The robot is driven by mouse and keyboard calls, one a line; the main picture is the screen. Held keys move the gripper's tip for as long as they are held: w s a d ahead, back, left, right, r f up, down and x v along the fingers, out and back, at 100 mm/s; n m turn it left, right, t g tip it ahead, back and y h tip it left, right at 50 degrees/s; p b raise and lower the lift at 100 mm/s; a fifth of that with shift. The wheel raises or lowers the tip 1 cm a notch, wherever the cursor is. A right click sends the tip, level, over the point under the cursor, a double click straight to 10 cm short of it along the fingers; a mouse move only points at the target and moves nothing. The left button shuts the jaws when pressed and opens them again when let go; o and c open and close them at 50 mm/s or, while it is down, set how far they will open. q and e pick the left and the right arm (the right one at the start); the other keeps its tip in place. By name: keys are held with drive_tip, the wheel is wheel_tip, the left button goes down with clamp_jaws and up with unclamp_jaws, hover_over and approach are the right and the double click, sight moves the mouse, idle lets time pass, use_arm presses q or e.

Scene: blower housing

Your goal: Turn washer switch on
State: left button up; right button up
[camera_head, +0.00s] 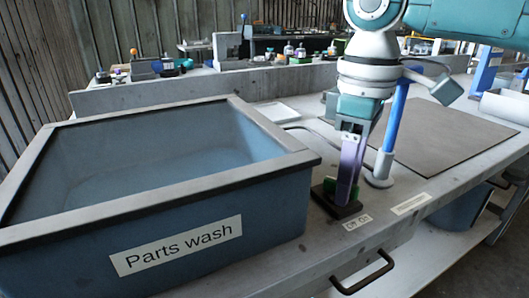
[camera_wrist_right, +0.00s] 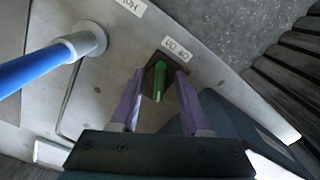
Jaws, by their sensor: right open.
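The washer switch has a green lever on a black base (camera_head: 342,211) and sits on the bench top beside the "Parts wash" tub (camera_head: 215,240). An "Off On" label (camera_head: 357,222) lies in front of it. In the right wrist view the green lever (camera_wrist_right: 158,80) shows between the purple fingers. My right gripper (camera_head: 348,190) points down over the switch, with its fingers apart on either side of the lever and nothing gripped. In the head view the fingers hide part of the switch. Whether a finger touches the lever I cannot tell. My left gripper is not in view.
A blue post (camera_head: 395,115) on a round white foot stands just right of the switch. A grey mat (camera_head: 450,135) lies farther right. A small white tray (camera_head: 275,112) is behind the tub. A drawer handle (camera_head: 363,274) sticks out at the bench front.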

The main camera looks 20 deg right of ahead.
clamp_jaws()
idle(0.6)
drive_tip(key=shift+r+p, duration=0.2)
drive_tip(key=shift+p, duration=0.4)
drive_tip(key=m+p, duration=0.2)
drive_tip(key=p, duration=0.1)
drive_tip(key=m+p, duration=0.2)
drive_tip(key=p, duration=0.1)
drive_tip(key=m+p, duration=0.2)
drive_tip(key=p, duration=0.1)
drive_tip(key=shift+s+a+r, duration=0.1)
drive_tip(key=shift+a, duration=0.2)
drive_tip(key=m+p, duration=0.2)
drive_tip(key=m, duration=0.1)
drive_tip(key=shift+a+m+p, duration=0.15)
drive_tip(key=shift+m+p, duration=0.15)
drive_tip(key=shift+p, duration=0.1)
drive_tip(key=shift+f+m+p, duration=0.25)
drive_tip(key=shift+m+p, duration=0.25)
drive_tip(key=shift+m, duration=0.8)
